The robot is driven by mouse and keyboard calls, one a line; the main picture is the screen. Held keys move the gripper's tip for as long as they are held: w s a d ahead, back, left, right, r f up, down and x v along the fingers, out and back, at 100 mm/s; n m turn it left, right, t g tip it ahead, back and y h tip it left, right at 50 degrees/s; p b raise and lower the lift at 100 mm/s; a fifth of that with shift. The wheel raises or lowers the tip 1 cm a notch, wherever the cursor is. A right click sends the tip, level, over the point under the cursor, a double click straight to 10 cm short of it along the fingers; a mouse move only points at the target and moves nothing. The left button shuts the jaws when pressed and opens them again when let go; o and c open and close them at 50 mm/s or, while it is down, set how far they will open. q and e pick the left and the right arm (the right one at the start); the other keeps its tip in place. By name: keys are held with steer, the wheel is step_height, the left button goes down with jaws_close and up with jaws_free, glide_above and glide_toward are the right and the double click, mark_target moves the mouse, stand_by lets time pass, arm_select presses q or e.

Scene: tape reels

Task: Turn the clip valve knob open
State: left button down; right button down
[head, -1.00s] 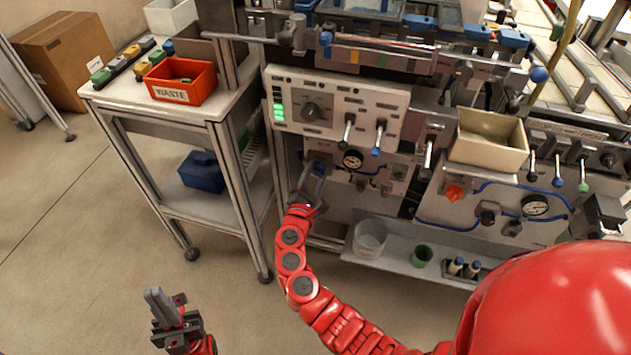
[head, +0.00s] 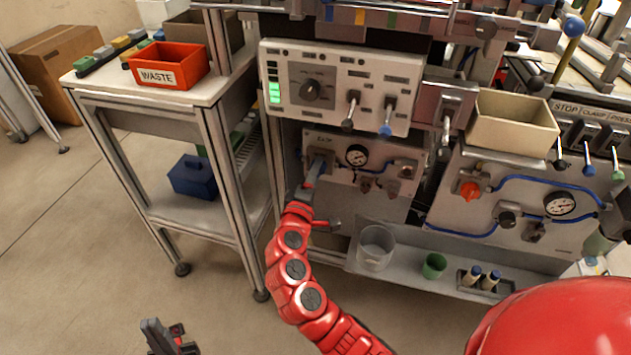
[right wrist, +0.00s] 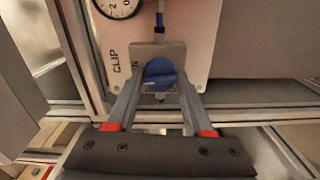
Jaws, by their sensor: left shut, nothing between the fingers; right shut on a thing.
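The clip valve's blue knob (right wrist: 160,73) sits on a light panel marked CLIP (right wrist: 195,35), which appears sideways in the right wrist view. My right gripper (right wrist: 160,88) is shut on the knob, one finger on each side. In the head view my right gripper (head: 313,175) reaches up to the panel below the grey control box and hides most of the knob. I cannot tell the knob's exact angle. My left gripper (head: 158,338) is shut and empty, low at the bottom edge, away from the panel.
A pressure gauge (head: 357,155) sits right of the knob. A clear beaker (head: 375,247) and a green cup (head: 434,265) stand on the shelf below. A cart with an orange waste bin (head: 168,65) stands left.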

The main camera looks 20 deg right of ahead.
steer(key=shift+f+m+b, duration=0.1)
steer(key=shift+m+b, duration=0.35)
steer(key=shift+m, duration=0.15)
steer(key=shift+c, duration=1.5)
jaws_free()
steer(key=p+v, duration=0.1)
steer(key=v, duration=1.6)
steer(key=shift+s, duration=0.2)
steer(key=shift+w+a, duration=0.1)
steer(key=shift+a, duration=0.05)
